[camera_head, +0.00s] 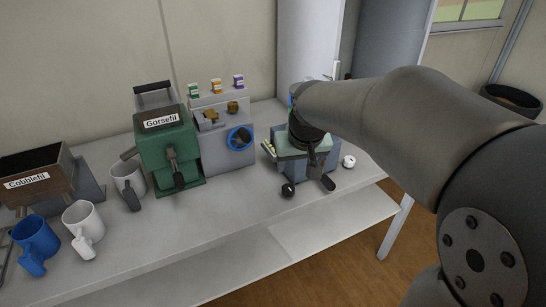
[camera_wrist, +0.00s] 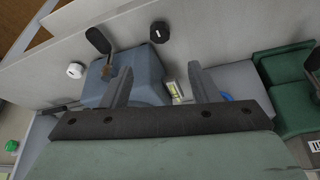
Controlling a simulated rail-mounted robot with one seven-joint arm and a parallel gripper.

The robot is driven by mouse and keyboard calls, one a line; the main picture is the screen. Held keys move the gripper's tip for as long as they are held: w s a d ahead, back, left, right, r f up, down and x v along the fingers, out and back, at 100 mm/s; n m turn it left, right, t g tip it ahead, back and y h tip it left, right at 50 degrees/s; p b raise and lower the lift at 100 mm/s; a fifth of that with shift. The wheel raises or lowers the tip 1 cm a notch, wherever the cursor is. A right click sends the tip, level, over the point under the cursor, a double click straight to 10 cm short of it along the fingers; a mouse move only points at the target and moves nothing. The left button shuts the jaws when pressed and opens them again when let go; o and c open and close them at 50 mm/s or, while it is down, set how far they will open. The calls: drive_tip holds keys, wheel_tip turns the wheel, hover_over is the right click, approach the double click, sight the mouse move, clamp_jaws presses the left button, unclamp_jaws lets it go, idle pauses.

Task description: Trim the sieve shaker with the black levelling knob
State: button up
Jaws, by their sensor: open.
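The sieve shaker is a blue-grey box (camera_head: 318,170), partly hidden under my arm in the head view; it also shows in the wrist view (camera_wrist: 145,72). The black levelling knob (camera_head: 288,190) is at its front left corner and shows apart from my fingers in the wrist view (camera_wrist: 160,32). A white knob (camera_head: 349,161) is at the right side, also in the wrist view (camera_wrist: 75,70). A yellow-green level vial (camera_wrist: 173,90) shows between my fingers' line and the shaker's edge. My gripper (camera_wrist: 160,70) is open and empty, above the shaker.
A dark paddle handle (camera_head: 328,183) sticks out at the shaker's front. To the left stand a grey machine with a blue ring (camera_head: 240,138), the green Gorsefil machine (camera_head: 168,155), the brown Cobblefil hopper (camera_head: 35,180) and several mugs. The bench front (camera_head: 235,205) is clear.

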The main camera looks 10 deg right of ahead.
sight(288, 187)
drive_tip(key=x, duration=1.4)
drive_tip(key=shift+f, duration=0.1)
drive_tip(key=c, duration=1)
